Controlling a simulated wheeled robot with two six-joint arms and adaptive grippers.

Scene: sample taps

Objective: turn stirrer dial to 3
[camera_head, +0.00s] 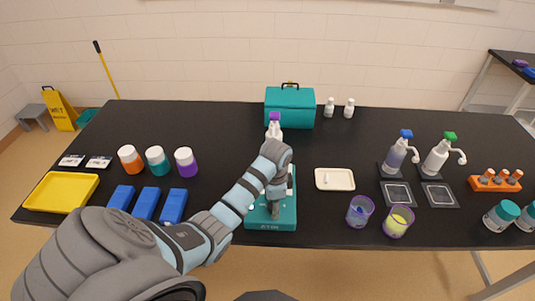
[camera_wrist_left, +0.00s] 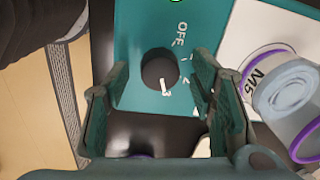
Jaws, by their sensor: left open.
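The teal stirrer (camera_head: 289,222) stands at the table's front edge, left of the white tray. Its round dark dial (camera_wrist_left: 157,66) shows in the left wrist view, with a white pointer line at its lower edge beside a numeral that looks like 3. The OFF label (camera_wrist_left: 180,35) is above right of the dial. My left gripper (camera_head: 275,210) points down over the stirrer's front. Its fingers are open, one on each side of the dial; I cannot tell whether they touch it. In the head view my gripper hides the dial. My right gripper is not in view.
A clear container marked M5 (camera_wrist_left: 285,90) is close beside my left gripper, by the stirrer's white plate (camera_wrist_left: 255,35). Purple-rimmed beakers (camera_head: 360,211) and a white tray (camera_head: 335,180) stand to the right. Blue blocks (camera_head: 147,203) lie to the left.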

